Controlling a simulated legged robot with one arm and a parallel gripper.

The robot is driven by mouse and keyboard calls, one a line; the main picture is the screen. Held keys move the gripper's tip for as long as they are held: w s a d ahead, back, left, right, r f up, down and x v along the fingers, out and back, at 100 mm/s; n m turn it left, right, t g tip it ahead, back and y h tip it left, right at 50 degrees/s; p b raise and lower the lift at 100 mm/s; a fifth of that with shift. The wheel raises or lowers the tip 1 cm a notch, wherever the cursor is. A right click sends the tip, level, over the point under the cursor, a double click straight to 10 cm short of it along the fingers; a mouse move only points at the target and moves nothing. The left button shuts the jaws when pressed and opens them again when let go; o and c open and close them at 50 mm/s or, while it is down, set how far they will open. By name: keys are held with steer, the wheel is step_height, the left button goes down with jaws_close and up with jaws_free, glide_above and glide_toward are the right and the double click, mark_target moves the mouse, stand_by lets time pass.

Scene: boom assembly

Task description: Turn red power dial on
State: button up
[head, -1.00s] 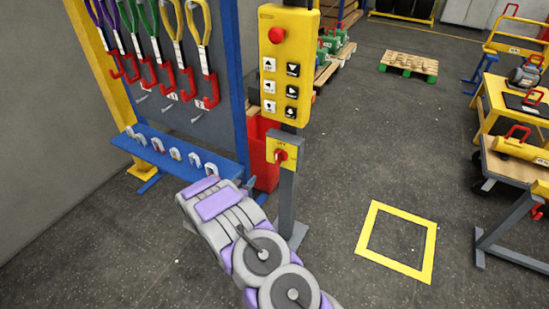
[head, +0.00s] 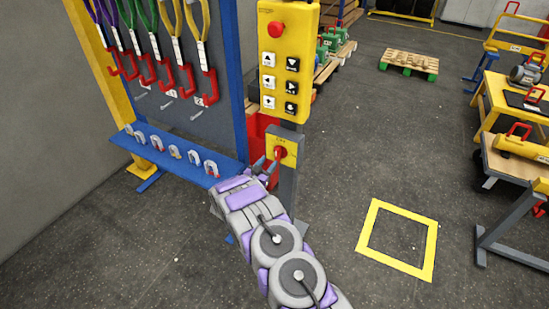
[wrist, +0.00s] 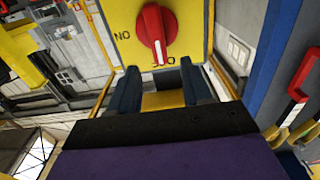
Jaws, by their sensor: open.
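The red power dial (head: 279,153) sits on a small yellow plate (head: 289,143) on the grey post, below the yellow button box. In the wrist view the dial (wrist: 157,30) is upside down, its white mark beside the inverted OFF lettering, with ON to one side. My gripper (head: 268,167) is at the dial's lower left in the head view. In the wrist view its two blue fingers (wrist: 159,68) are open and apart, just short of the dial, with nothing between them. I cannot tell whether a fingertip touches the plate.
The yellow button box (head: 284,65) with a red button stands above the plate. A blue rack (head: 180,155) with shackles and hanging slings is on the left. A red bin (head: 258,130) is behind the post. Open floor and a yellow floor square (head: 428,255) lie to the right.

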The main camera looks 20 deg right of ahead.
mark_target(276, 153)
steer(key=x, duration=0.4)
steer(key=shift+w+d+f+b, duration=0.15)
steer(key=shift+d+f+b, duration=0.05)
steer(key=shift+b, duration=0.2)
steer(key=shift+x, duration=0.85)
steer(key=shift+r, duration=0.15)
steer(key=shift+c, duration=0.5)
jaws_close()
